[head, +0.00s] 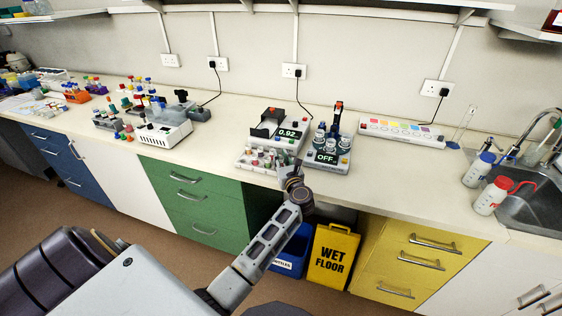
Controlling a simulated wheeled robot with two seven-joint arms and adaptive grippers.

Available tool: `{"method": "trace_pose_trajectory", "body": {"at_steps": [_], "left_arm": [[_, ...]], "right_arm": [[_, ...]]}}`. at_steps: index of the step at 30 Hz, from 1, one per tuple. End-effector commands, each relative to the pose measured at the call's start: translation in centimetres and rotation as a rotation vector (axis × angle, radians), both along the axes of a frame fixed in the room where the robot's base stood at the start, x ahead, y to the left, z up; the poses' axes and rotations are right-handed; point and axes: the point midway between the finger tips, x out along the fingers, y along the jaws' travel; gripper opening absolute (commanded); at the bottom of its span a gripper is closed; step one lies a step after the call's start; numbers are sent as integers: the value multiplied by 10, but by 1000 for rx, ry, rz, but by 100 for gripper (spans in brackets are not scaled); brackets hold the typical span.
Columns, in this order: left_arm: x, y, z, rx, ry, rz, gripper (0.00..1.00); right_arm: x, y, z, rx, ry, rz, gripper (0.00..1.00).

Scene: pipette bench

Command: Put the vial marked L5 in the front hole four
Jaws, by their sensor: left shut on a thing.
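My left gripper (287,172) reaches over the bench's front edge at the right end of a low white holder (244,165) with several small vials (262,156) in it. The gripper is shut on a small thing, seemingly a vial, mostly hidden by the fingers. No mark L5 can be read on any vial from here, and single holes are too small to tell apart. My right gripper is not in view.
Behind the holder stands a device reading 0.92 (290,133). To its right is a device reading OFF (327,157) with several bottles. A white strip with coloured squares (400,132) lies further right. Clear bench lies left of the holder.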

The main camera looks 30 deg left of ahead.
Motion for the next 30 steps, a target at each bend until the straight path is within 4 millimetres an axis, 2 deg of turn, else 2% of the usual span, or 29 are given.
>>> {"method": "trace_pose_trajectory", "body": {"at_steps": [5,17,30], "left_arm": [[0,0,-10,1,-1,0,1],[0,0,-12,-1,-2,0,1],[0,0,-17,-1,-2,0,1]], "right_arm": [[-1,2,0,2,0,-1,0],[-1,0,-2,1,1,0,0],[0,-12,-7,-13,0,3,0]]}}
